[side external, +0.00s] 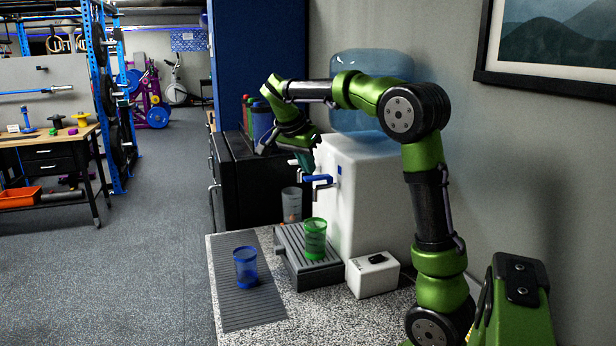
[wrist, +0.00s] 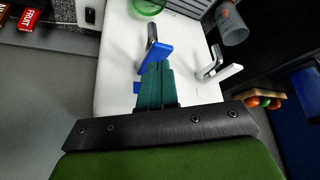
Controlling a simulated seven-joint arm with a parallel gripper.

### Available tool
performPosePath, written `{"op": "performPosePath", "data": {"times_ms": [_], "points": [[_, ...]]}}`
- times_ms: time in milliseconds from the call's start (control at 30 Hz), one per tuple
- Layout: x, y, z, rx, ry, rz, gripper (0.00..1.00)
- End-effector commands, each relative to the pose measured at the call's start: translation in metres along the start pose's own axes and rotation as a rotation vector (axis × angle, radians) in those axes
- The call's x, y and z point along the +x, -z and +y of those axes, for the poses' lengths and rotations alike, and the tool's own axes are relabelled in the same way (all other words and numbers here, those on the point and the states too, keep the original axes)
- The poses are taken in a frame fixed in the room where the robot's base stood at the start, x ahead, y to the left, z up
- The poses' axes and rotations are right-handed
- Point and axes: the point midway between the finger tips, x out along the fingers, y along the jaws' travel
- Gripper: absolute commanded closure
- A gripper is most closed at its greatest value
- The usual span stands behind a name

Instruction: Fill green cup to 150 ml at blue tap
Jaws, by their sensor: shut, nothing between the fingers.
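The green cup (side external: 315,240) stands upright on the grey drip tray (side external: 290,262) in front of the white water dispenser (side external: 362,190). Its rim shows at the top edge of the wrist view (wrist: 148,6). I cannot tell its water level. The blue tap (side external: 321,182) juts from the dispenser above the cup, and its blue lever (wrist: 155,54) lies just at my fingertips in the wrist view. My gripper (side external: 305,165) has teal fingers, shut and empty, beside the blue tap; I cannot tell whether they touch the lever (wrist: 157,68).
A white-levered tap (wrist: 220,72) is beside the blue one. A grey cup (side external: 291,205) stands behind the green cup. A blue cup (side external: 245,268) stands on a ribbed mat (side external: 240,306). A white box (side external: 373,278) with a black item sits right of the tray.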

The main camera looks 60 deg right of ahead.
Motion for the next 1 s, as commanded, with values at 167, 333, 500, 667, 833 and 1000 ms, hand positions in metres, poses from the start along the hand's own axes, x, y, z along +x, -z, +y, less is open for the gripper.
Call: {"op": "performPosePath", "data": {"times_ms": [167,333,500,667,833,1000], "points": [[0.000,0.000,0.000,-0.001,0.000,0.000,1.00],[0.005,-0.003,0.000,-0.003,-0.001,0.001,1.00],[0.014,-0.008,0.000,-0.003,-0.002,0.001,1.00],[0.017,-0.009,0.000,-0.001,-0.001,0.001,1.00],[0.017,-0.009,0.000,-0.001,-0.001,0.001,1.00],[0.007,-0.004,-0.001,0.001,0.002,0.002,1.00]]}}
